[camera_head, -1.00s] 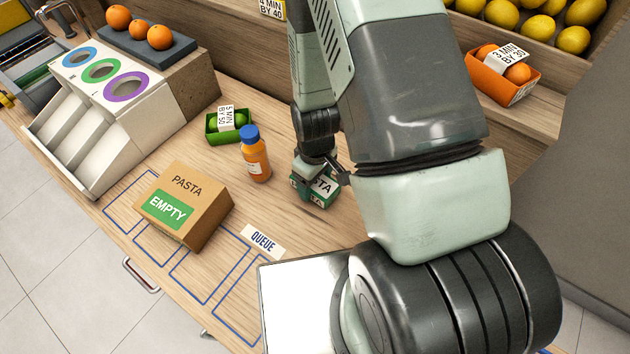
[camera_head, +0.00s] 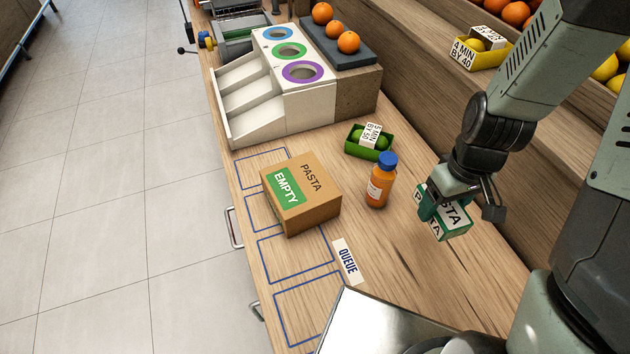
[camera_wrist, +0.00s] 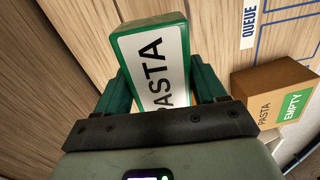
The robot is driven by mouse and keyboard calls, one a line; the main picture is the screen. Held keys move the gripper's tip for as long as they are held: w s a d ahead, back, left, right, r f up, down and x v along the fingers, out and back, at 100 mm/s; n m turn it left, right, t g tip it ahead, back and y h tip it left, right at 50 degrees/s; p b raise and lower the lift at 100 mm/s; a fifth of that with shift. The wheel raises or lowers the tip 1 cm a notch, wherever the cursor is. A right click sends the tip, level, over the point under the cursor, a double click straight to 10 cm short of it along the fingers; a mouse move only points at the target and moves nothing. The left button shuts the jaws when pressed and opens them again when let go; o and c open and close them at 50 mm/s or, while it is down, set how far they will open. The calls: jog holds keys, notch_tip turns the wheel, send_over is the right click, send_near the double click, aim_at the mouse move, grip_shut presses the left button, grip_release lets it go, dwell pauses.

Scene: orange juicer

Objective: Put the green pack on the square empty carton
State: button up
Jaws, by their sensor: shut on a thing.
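The green pack (camera_head: 444,215) has white PASTA labels. My gripper (camera_head: 452,200) is shut on it, with a finger on either side. In the wrist view the pack (camera_wrist: 155,58) stands between the two green fingers (camera_wrist: 160,85). I cannot tell surely whether its base touches the counter. The square brown carton (camera_head: 308,200), marked PASTA with a green EMPTY label, sits on the counter left of my gripper, over the blue outlined boxes. The carton also shows at the right of the wrist view (camera_wrist: 265,92).
An orange bottle with a blue cap (camera_head: 378,182) stands between carton and gripper. Behind it is a green tray of limes (camera_head: 368,142). A white sorter with coloured rings (camera_head: 285,85) stands at the back. A QUEUE label (camera_head: 346,260) lies in front of the carton.

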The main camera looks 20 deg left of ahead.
notch_tip(320, 180, up, 12)
jog(key=f, duration=0.1)
jog(key=n, duration=0.6)
send_over(299, 182)
notch_tip(299, 182, down, 10)
jog(key=shift+f, duration=2.2)
jog(key=shift+f, duration=0.2)
jog(key=o, duration=1.2)
